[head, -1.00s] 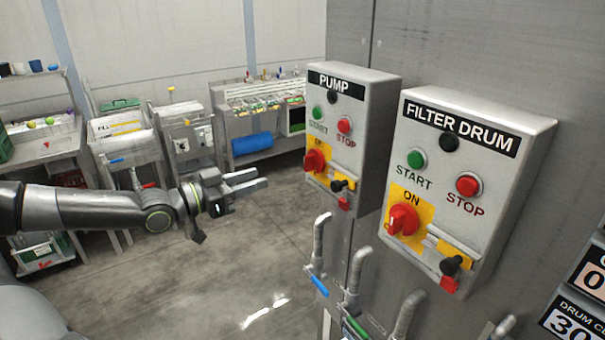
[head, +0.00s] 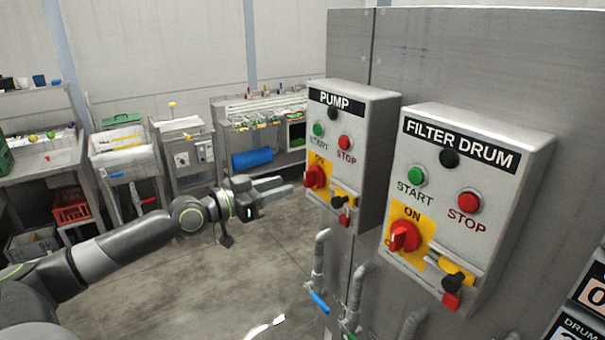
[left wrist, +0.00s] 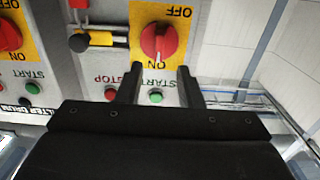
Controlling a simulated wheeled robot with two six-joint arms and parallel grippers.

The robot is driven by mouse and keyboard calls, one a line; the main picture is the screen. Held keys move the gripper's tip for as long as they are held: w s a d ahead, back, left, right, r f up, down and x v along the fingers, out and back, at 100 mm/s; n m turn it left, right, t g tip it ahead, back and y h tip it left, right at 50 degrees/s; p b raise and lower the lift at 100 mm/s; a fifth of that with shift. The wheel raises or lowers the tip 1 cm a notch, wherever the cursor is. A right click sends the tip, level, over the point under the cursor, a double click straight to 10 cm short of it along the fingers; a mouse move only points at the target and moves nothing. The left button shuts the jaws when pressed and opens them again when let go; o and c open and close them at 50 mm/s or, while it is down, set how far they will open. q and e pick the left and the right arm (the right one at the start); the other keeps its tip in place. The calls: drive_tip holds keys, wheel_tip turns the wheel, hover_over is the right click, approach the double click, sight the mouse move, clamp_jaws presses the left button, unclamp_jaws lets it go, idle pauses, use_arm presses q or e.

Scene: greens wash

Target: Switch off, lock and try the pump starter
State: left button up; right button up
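The grey PUMP starter box (head: 375,150) hangs on the metal cabinet. It carries a green START button (head: 318,129), a red STOP button (head: 344,142), a dark lamp and a red rotary switch (head: 316,177) on a yellow plate. Below sit a black knob (head: 338,202) and a small red piece (head: 344,219). My left gripper (head: 288,185) is open and empty, short of the switch, fingers pointing at it. In the upside-down left wrist view the pump switch (left wrist: 159,41) shows just beyond and between the fingertips (left wrist: 157,72), its handle at ON. My right gripper is not in view.
The similar FILTER DRUM box (head: 470,205) hangs close to the right, its switch also at ON. Pipes with a blue-handled valve (head: 319,302) rise below the boxes. A blue roll (head: 254,159) and benches stand behind. The floor between is clear.

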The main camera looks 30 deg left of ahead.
sight(305, 179)
use_arm(q)
drive_tip(key=p+x, duration=0.2)
drive_tip(key=x, duration=0.3)
drive_tip(key=shift+w+d+p, duration=0.2)
drive_tip(key=shift+w+p, duration=0.15)
drive_tip(key=shift+w+d+f, duration=0.1)
drive_tip(key=shift+w+d, duration=0.15)
drive_tip(key=shift+w, duration=0.35)
clamp_jaws()
